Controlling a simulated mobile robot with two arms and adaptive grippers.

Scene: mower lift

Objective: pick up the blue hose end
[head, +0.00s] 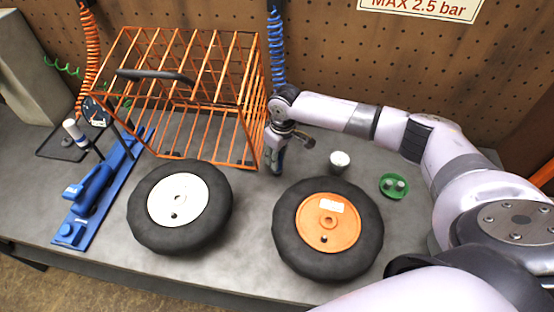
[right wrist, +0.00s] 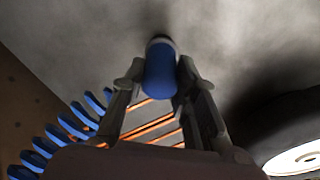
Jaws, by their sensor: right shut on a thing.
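The blue coiled hose (head: 276,50) hangs down in front of the pegboard, to the right of the orange cage. My right gripper (head: 276,165) points down beside the cage's right side, above the bench. In the right wrist view the blue hose end (right wrist: 160,72) sits between the two fingers of my right gripper (right wrist: 160,88), which are shut on it. Blue coils also show at the lower left of that view. In the head view the hose end is mostly hidden by the gripper. My left gripper is not in view.
An orange wire cage (head: 252,75) stands close left of the gripper. A wheel with a white hub (head: 178,198) and one with an orange hub (head: 328,222) lie in front. A white cup (head: 340,160) and a green dish (head: 393,186) are to the right.

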